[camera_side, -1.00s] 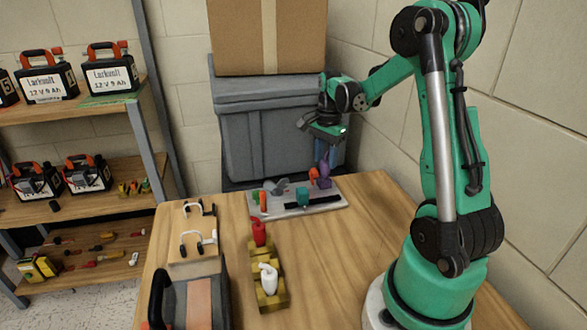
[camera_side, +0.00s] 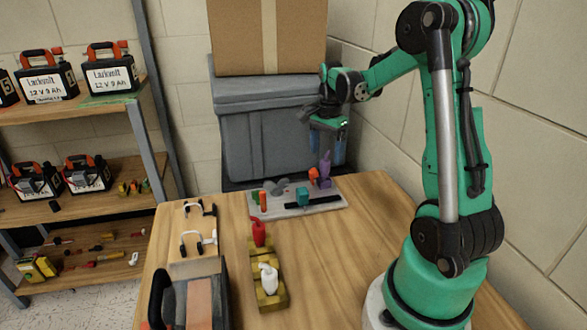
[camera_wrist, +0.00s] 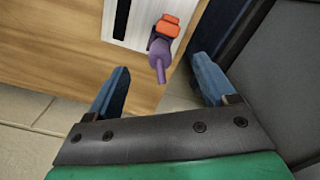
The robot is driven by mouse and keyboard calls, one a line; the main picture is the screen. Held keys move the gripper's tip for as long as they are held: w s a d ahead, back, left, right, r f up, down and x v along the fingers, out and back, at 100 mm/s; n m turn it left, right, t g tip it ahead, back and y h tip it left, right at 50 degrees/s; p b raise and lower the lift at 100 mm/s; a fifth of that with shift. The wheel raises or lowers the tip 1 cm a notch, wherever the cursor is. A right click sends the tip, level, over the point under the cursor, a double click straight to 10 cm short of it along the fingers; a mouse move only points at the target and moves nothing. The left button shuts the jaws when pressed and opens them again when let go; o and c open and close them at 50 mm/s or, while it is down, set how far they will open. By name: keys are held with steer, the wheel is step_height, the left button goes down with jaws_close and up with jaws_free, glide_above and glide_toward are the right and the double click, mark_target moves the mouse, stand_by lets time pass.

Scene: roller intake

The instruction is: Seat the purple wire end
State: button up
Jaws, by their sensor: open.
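The purple wire end (camera_side: 325,167) stands upright at the right end of a pale board (camera_side: 330,200) on the table, beside an orange-red part (camera_side: 313,173). In the wrist view the purple wire end (camera_wrist: 160,62) lies just beyond the gap between my fingers, close to the orange-red part (camera_wrist: 167,25). My gripper (camera_side: 328,150) is above and just behind it in the side view, with its blue fingers pointing down. In the wrist view my gripper (camera_wrist: 160,85) is open, with nothing between its fingers.
Teal, green, orange and grey parts stand on the same board. A red piece (camera_side: 258,233) and a white piece (camera_side: 268,279) stand on yellow blocks in front. A grey bin (camera_side: 265,135) with a cardboard box (camera_side: 265,35) is close behind my gripper. The table's right side is bare.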

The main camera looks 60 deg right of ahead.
mark_target(326, 161)
step_height(326, 161, up, 11)
steer(key=a+f+n+t, duration=0.3)
steer(key=a+n, duration=0.7)
steer(key=a, duration=0.2)
steer(key=a+f+n+t, duration=0.3)
steer(key=a+n+t, duration=0.1)
steer(key=a+n, duration=0.7)
steer(key=shift+a, duration=0.7)
